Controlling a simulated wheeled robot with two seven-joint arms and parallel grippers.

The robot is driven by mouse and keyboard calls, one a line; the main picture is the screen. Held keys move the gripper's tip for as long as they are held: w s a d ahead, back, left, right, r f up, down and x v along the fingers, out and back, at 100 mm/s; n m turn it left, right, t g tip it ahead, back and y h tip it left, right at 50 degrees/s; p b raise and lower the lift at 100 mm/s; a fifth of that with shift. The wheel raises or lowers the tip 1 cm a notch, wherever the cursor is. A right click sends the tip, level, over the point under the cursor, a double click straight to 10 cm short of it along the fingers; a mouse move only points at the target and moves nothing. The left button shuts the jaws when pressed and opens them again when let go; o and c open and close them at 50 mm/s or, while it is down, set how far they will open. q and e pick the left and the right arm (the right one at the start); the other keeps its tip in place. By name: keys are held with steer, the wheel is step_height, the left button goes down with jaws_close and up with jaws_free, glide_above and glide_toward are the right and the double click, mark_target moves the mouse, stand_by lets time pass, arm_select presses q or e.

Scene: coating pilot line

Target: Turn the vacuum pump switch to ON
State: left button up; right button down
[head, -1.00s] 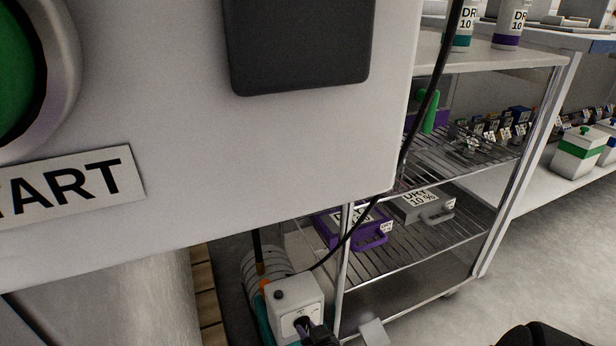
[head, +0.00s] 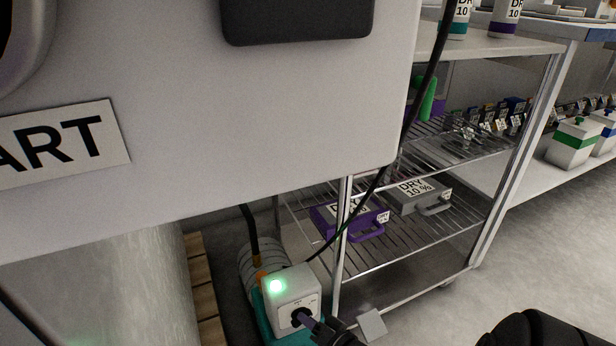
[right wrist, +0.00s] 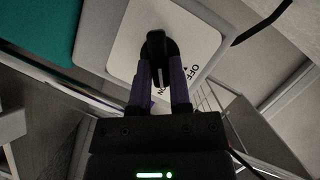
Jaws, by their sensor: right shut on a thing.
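The vacuum pump (head: 266,318) stands low on the floor, with a teal body and a white switch box on top. A green light (head: 277,286) glows on the box. The black rotary switch (head: 298,317) is on the box's front face. In the right wrist view the switch knob (right wrist: 157,44) sits on a white plate (right wrist: 190,35) marked OFF and, partly hidden, ON. My right gripper (head: 306,322) is shut on the knob; its two purple fingers are on either side of the knob in the right wrist view (right wrist: 160,80). My left gripper is not in view.
A large white panel (head: 290,130) with a START label (head: 60,142) fills the upper left, close to the camera. A wire shelf cart (head: 400,240) with purple and grey cases stands right of the pump. A black cable (head: 400,150) runs down to the pump. Floor is clear at right.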

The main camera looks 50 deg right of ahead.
steer(key=shift+m, duration=0.5)
stand_by(0.4)
steer(key=c, duration=0.6)
jaws_free()
steer(key=shift+o, duration=0.2)
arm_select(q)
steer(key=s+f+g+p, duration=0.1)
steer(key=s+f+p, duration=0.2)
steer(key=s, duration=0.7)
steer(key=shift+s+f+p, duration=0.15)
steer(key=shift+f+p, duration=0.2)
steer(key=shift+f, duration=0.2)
arm_select(e)
steer(key=v, duration=1)
steer(key=shift+f, duration=0.25)
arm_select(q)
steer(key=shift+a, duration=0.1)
arm_select(e)
steer(key=shift+d, duration=0.1)
